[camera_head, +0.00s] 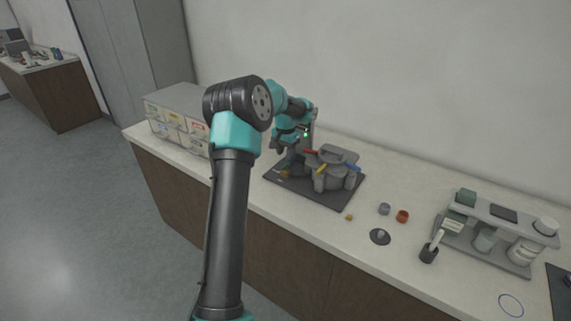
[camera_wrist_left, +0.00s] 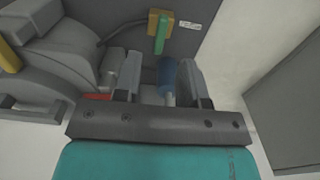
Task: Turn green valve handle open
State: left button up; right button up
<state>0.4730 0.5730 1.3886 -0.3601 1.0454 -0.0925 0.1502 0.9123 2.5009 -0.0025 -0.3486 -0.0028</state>
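The green valve handle (camera_wrist_left: 160,40) sits on a brass-yellow valve body (camera_wrist_left: 153,20) on the dark base plate, beyond my fingertips in the left wrist view. The brass valve also shows small in the head view (camera_head: 285,174), on the left of the plate. My left gripper (camera_head: 284,148) is above the press's left side. In the left wrist view, its fingers (camera_wrist_left: 160,65) are apart, and the green handle is not between them. A blue grip (camera_wrist_left: 167,75) on a grey rod shows in the finger gap; contact cannot be told. My right gripper is not in view.
The grey press (camera_head: 338,172), with red, yellow and blue handles, stands beside the gripper on a dark plate (camera_head: 325,198). A drawer cabinet (camera_head: 180,105) stands left. Small cups (camera_head: 402,216) and a rack (camera_head: 495,245) stand right. The counter's front edge is close to the plate.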

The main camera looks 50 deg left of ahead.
aim_at(285, 165)
pick_arm(q)
notch_tip(285, 165, down, 6)
jog(key=shift+r, duration=0.15)
jog(key=shift+c, duration=0.2)
grip_shut()
